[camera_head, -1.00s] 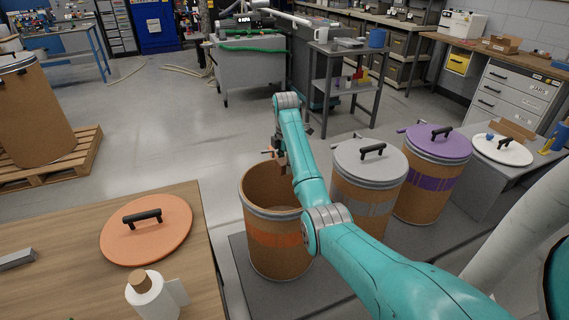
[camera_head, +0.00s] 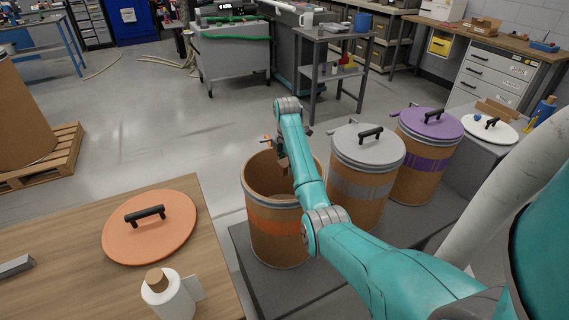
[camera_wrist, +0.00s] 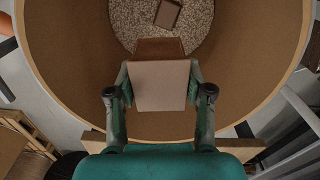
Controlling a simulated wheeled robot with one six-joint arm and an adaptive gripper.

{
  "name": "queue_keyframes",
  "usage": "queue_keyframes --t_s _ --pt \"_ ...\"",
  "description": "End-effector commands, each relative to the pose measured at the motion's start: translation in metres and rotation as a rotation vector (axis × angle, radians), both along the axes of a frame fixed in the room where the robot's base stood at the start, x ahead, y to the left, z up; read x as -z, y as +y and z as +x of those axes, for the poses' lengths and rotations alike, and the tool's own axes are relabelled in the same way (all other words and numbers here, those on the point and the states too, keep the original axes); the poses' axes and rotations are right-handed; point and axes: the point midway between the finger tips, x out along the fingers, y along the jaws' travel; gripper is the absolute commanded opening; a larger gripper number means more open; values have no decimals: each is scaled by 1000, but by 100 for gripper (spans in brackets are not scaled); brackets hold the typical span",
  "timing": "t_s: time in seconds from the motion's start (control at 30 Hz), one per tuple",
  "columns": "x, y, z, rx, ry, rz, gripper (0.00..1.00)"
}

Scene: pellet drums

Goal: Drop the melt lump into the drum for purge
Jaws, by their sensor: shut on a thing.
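My gripper (camera_wrist: 160,88) is shut on a tan-brown block, the melt lump (camera_wrist: 160,84), in the wrist view. The lump is between the two fingers, above the open mouth of a brown drum (camera_wrist: 70,75). In the head view this drum (camera_head: 277,245) has an orange band and no lid, and my gripper (camera_head: 284,160) is over its mouth. Speckled pellets (camera_wrist: 125,20) cover the drum's floor, and a small brown square piece (camera_wrist: 168,14) shows on them. No label reading purge is legible.
Lidded grey-banded (camera_head: 362,190) and purple-banded (camera_head: 425,160) drums stand right of the open drum. A white lid (camera_head: 490,129) lies on a grey surface.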

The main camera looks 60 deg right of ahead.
Motion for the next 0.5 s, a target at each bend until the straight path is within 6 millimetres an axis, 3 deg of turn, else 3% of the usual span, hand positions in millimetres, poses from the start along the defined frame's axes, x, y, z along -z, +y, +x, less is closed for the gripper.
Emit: queue_keyframes --t_s 0.07,0.1,0.2,0.5 --pt "0 0 0 0 0 0 16" --pt "0 0 0 0 0 0 54" --pt "0 0 0 0 0 0 78" --pt "0 0 0 0 0 0 80"
